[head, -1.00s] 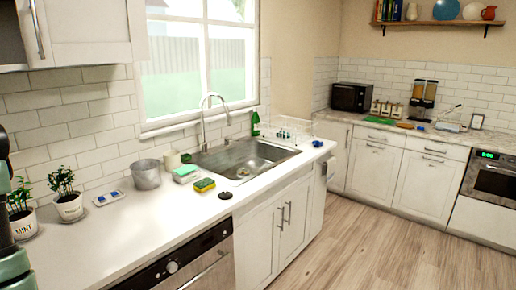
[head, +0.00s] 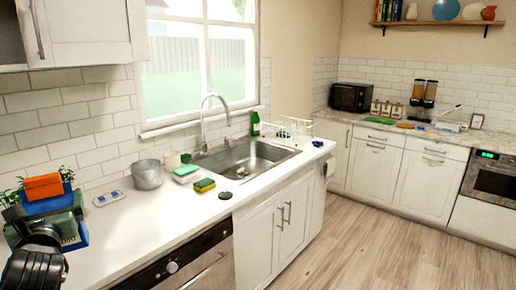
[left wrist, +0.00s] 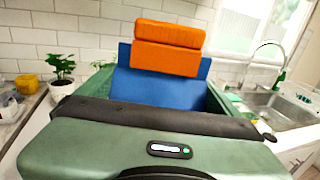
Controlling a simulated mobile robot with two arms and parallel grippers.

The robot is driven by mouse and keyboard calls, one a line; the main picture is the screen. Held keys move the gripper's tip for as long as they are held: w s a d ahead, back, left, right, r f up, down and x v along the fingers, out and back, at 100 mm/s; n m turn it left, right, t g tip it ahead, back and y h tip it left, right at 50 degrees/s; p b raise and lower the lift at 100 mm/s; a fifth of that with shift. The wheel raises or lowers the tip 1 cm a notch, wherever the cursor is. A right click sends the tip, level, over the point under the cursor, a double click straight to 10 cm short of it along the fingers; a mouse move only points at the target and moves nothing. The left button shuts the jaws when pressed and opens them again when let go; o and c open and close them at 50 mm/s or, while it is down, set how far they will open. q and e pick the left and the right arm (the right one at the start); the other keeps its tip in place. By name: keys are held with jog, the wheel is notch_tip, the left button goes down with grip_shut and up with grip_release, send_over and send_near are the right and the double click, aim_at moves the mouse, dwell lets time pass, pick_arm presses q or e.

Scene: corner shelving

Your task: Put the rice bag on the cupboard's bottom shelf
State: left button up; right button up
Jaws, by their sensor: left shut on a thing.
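The rice bag (head: 47,204) appears as a blue packet with an orange top, at the lower left of the head view. My left gripper (head: 50,216) is shut on it and holds it upright over the left end of the counter. In the left wrist view the bag (left wrist: 160,88) stands between the green fingers (left wrist: 160,100), its orange top leaning above them. The gripper hides its lower part. A white wall cupboard (head: 85,30) is at the upper left, with a dark grey area beside its handle; its shelves cannot be made out. My right gripper is not in view.
A potted plant (left wrist: 61,75) stands beside the bag. The white counter (head: 150,225) holds a metal bucket (head: 148,174), a sponge (head: 204,185) and a sink (head: 245,158) with a tall tap. The wall cupboard's underside overhangs the counter's left end. The floor at right is clear.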

pick_arm(q)
jog(key=shift+d+t, duration=0.25)
jog(key=shift+t, duration=0.05)
jog(key=shift+s+d+f+m+h, duration=0.2)
jog(key=shift+d+f+m+h, duration=0.3)
jog(key=shift+d+f+h, duration=0.4)
jog(key=s+d+f+m+t+h, duration=0.1)
jog(key=s+d+f+m+h, duration=0.3)
jog(key=s+d+f+h, duration=0.45)
jog(key=s+d+f+m+t+h, duration=0.1)
jog(key=s+d+f+m+h, duration=0.45)
jog(key=d+f, duration=0.6)
jog(key=s+d+m+g+h, duration=0.2)
jog(key=s+d, duration=0.6)
jog(key=s, duration=0.1)
jog(key=shift+w+a+r+n+t+y, duration=0.3)
jog(key=shift+w+a+n+t+y, duration=0.2)
jog(key=shift+n+y, duration=0.7)
jog(key=shift+w+a+r+n+t+y, duration=0.45)
jog(key=shift+n+y, duration=0.4)
jog(key=shift+y, duration=0.6)
jog(key=shift+w+a+r+n+t+y, duration=0.25)
jog(key=shift+w+a+n+y, duration=0.3)
jog(key=shift+n+y, duration=0.65)
